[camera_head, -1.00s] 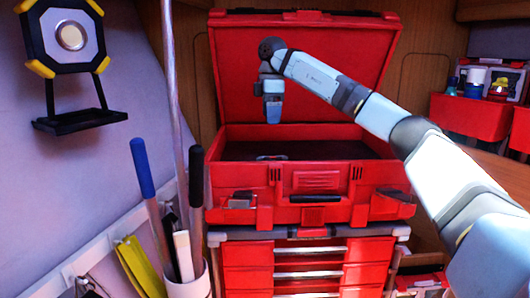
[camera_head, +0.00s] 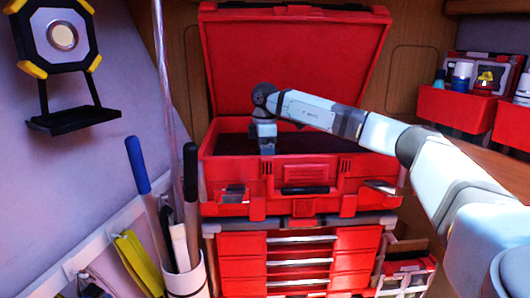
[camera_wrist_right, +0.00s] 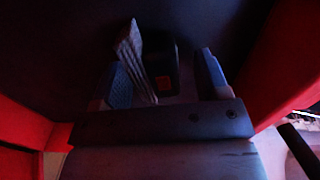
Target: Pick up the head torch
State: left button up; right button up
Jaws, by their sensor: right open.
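My right gripper (camera_head: 266,148) points down into the open red toolbox (camera_head: 300,172), its tips below the front rim. In the right wrist view the gripper (camera_wrist_right: 166,80) is open, one finger at each side. Between the fingers is a dark block with a small red patch, seemingly the head torch (camera_wrist_right: 162,70). A grey ribbed band, apparently its strap (camera_wrist_right: 130,50), rises beside the left finger. I cannot tell whether the fingers touch either. The torch is hidden in the head view. My left gripper is out of view.
The toolbox lid (camera_head: 295,60) stands open behind my arm. The box rests on a red drawer unit (camera_head: 300,262). A white holder with long-handled tools (camera_head: 186,280) is at left. Red bins (camera_head: 455,106) hang at right. Red box walls flank the gripper.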

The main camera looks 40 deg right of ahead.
jog(key=shift+w+d+f, duration=0.1)
jog(key=shift+f, duration=0.3)
jog(key=c, duration=1)
jog(key=shift+r, duration=0.15)
jog(key=shift+c, duration=0.2)
